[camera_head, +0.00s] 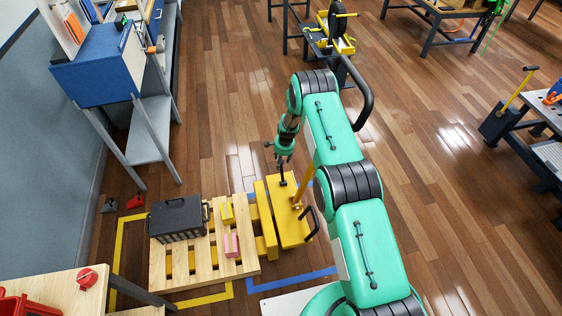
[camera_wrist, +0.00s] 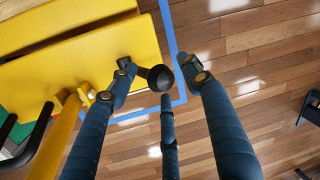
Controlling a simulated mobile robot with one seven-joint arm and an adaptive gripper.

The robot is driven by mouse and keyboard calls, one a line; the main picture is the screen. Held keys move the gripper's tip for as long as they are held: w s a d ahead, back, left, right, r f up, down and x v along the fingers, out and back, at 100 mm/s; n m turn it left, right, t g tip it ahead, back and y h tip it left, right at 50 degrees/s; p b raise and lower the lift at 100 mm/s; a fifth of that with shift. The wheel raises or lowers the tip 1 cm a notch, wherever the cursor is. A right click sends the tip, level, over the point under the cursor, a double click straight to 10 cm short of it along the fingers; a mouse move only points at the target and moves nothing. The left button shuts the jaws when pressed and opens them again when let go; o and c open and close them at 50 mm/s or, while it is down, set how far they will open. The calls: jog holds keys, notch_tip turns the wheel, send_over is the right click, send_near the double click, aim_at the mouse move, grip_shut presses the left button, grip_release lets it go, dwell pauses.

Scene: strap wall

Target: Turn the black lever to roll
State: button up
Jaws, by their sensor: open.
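The black lever (camera_head: 283,181) stands up from a yellow two-plank stand (camera_head: 261,208) in the head view. In the wrist view its round black knob (camera_wrist: 160,78) lies among my fingertips, close to the left one. My gripper (camera_head: 284,158) is above the lever, pointing down; its dark fingers are spread in the wrist view (camera_wrist: 156,63). The gripper is open. I cannot tell whether any finger touches the knob. Part of the lever's shaft is hidden by the left finger.
A yellow post (camera_head: 306,183) and a black loop handle (camera_head: 310,223) stand near the lever. Wooden floor beyond the stand is clear.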

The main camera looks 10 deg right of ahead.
grip_shut()
jog(key=shift+s, duration=0.15)
jog(key=shift+s+r+p, duration=0.2)
jog(key=shift+s+r, duration=0.05)
jog(key=shift+s, duration=0.4)
jog(key=shift+s+r+p, duration=0.2)
jog(key=shift+s, duration=0.4)
jog(key=shift+s+p, duration=0.3)
jog(key=shift+s, duration=2.2)
